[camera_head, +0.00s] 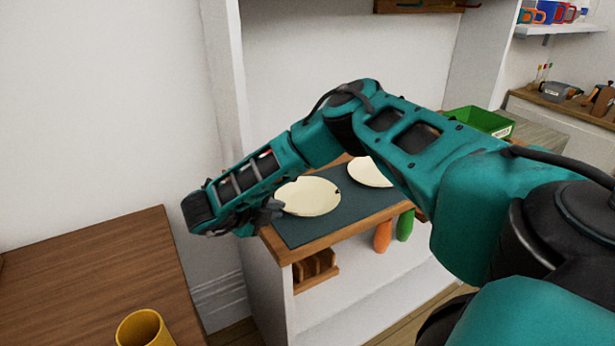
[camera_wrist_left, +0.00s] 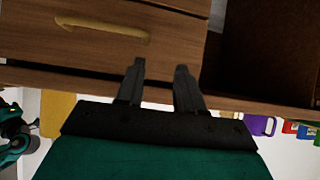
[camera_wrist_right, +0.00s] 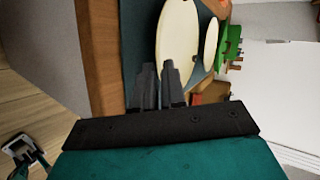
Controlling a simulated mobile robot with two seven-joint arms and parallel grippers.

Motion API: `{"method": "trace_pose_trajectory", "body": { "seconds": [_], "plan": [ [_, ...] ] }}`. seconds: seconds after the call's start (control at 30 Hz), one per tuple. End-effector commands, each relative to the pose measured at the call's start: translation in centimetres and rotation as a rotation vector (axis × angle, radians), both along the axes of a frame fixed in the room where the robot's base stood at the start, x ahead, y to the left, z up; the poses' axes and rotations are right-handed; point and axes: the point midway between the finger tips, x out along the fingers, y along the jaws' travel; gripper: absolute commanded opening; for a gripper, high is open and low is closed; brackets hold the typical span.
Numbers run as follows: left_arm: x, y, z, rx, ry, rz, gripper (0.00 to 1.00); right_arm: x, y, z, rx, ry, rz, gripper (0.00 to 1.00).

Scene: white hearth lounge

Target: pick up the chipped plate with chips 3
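A cream plate (camera_head: 308,196) with small dark nicks in its rim lies on the dark mat (camera_head: 290,230) on the shelf top. It also shows in the right wrist view (camera_wrist_right: 178,35). A second cream plate (camera_head: 366,170) lies to its right, partly hidden behind my right arm; its rim cannot be checked. My right gripper (camera_head: 268,214) is at the left rim of the nearer plate. My left gripper (camera_wrist_left: 160,66) is open and empty before a wooden drawer.
A wooden rack (camera_head: 316,268) sits below. A green bin (camera_head: 478,121) stands behind my arm. A yellow mug (camera_head: 144,330) stands on the brown table (camera_head: 100,270).

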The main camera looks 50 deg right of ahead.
Motion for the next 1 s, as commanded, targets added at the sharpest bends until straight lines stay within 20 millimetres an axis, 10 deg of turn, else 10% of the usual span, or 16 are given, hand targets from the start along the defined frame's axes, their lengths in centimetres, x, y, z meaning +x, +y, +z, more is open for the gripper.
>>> {"method": "trace_pose_trajectory", "body": {
  "seconds": [1.0],
  "plan": [
    [0.3, -0.2, 0.2, -0.003, -0.008, -0.004, 0.37, 0.2, -2.5, -1.5, 0.0, 0.0, 0.0, 0.0]
  ]
}}
